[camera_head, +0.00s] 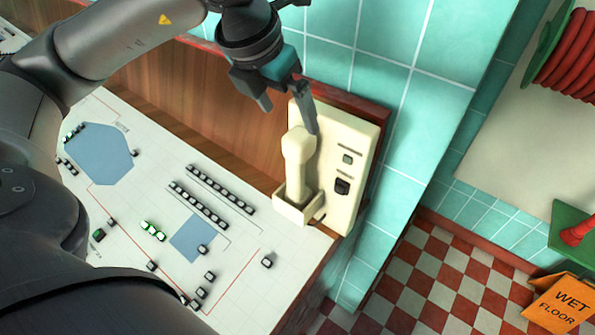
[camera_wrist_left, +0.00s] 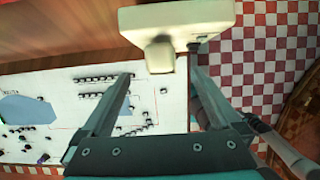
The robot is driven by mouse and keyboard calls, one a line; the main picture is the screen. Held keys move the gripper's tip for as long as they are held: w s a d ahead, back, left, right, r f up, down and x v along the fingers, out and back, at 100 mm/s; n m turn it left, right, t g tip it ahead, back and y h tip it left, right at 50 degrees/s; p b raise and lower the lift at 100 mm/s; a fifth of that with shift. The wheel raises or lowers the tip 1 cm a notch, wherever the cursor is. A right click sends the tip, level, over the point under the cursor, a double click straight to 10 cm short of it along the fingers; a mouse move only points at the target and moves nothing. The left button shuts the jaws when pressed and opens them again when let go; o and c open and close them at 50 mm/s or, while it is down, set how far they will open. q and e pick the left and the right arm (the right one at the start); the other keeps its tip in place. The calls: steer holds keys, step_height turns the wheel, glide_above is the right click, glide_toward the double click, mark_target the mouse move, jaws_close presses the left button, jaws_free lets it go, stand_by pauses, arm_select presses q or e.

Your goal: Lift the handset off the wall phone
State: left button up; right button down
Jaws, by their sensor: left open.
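The wall phone's cream back plate (camera_head: 352,165) is fixed at the end of the wooden panel. The cream handset (camera_head: 297,170) stands upright in a box-like cradle (camera_head: 298,209) on the plate's left side. My left gripper (camera_head: 287,114) is open and empty just above the handset's top; one finger overlaps the plate beside that top. In the left wrist view, the handset's top end (camera_wrist_left: 159,55) lies between the lines of the two open fingers (camera_wrist_left: 160,86), beyond their tips. I cannot tell whether a finger touches it. My right gripper is not in view.
A white console (camera_head: 120,185) with rows of small buttons and blue panels lies below left. A wooden panel (camera_head: 190,100) and teal tiled wall (camera_head: 425,90) stand behind. A red hose reel (camera_head: 575,55) and orange wet-floor sign (camera_head: 562,303) are at right, over checkered floor (camera_head: 440,275).

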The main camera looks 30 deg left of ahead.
mark_target(297, 135)
arm_select(q)
steer(key=x, duration=0.3)
steer(key=shift+w+f, duration=0.15)
steer(key=shift+f, duration=0.1)
steer(key=p+x, duration=0.1)
steer(key=x, duration=0.3)
steer(key=shift+f+p, duration=0.15)
steer(key=shift+p, duration=0.15)
steer(key=shift+w+f, duration=0.15)
steer(key=shift+f, duration=0.1)
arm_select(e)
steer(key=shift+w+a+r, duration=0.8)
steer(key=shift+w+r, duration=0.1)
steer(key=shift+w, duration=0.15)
arm_select(q)
steer(key=shift+c, duration=0.4)
steer(key=shift+c, duration=0.7)
jaws_close()
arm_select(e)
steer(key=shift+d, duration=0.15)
